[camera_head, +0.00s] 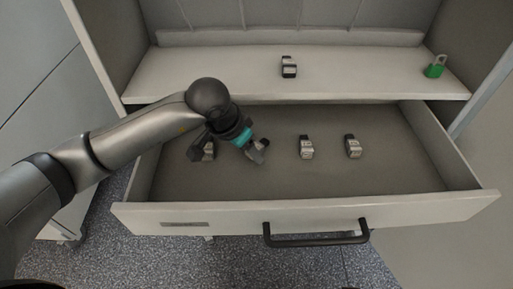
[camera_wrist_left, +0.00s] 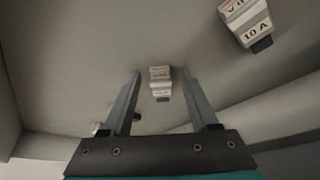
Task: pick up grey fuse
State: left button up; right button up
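Small grey-and-black fuses lie in the open drawer: a middle fuse (camera_head: 306,148), a right fuse (camera_head: 353,147) and a left fuse (camera_head: 209,149) partly hidden by my arm. My left gripper (camera_head: 260,151) is low over the drawer, between the left and middle fuses. In the left wrist view its two fingers (camera_wrist_left: 160,75) are apart. A fuse (camera_wrist_left: 160,80) appears between the fingertips in that view; I cannot tell how far beyond them it is. Another fuse marked 10 A (camera_wrist_left: 247,24) shows at the upper right. My right gripper is not in view.
The drawer (camera_head: 400,207) has raised walls and a black front handle (camera_head: 318,238). Above it, a shelf (camera_head: 200,70) holds another dark fuse-like piece (camera_head: 289,67) and a green padlock (camera_head: 435,68). The drawer's right floor is clear.

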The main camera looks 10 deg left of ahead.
pick_arm(q)
grip_shut()
jog(key=shift+r, duration=0.15)
dwell(0.4)
